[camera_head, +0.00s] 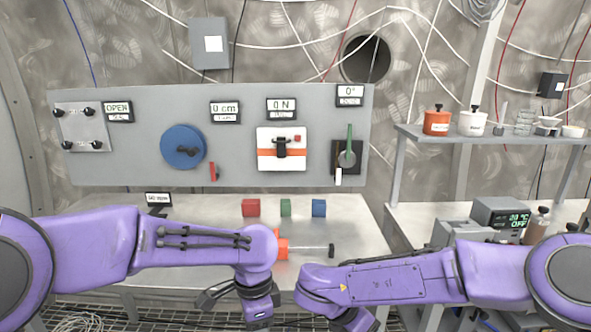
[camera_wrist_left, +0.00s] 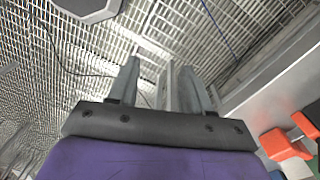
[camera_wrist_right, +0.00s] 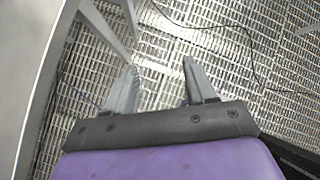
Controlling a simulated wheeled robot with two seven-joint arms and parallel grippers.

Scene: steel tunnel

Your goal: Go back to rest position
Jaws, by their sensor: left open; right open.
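Both of my purple arms are folded low in front of the bench. My left gripper (camera_wrist_left: 165,78) is open and empty over the grated floor, with its fingers in view in the left wrist view. My right gripper (camera_wrist_right: 160,66) is open and empty over the floor grating in the right wrist view. In the head view both wrists hang near the bench's front edge, and the fingertips there are hard to make out. An orange-headed tool (camera_head: 307,250) lies on the bench, partly hidden by my left wrist.
The steel bench (camera_head: 355,220) carries a red block (camera_head: 251,208), a green block (camera_head: 286,208) and a blue block (camera_head: 319,208). A grey control panel (camera_head: 240,150) stands behind. A shelf (camera_head: 480,140) with pots and a side table with a heater unit (camera_head: 500,217) are at right.

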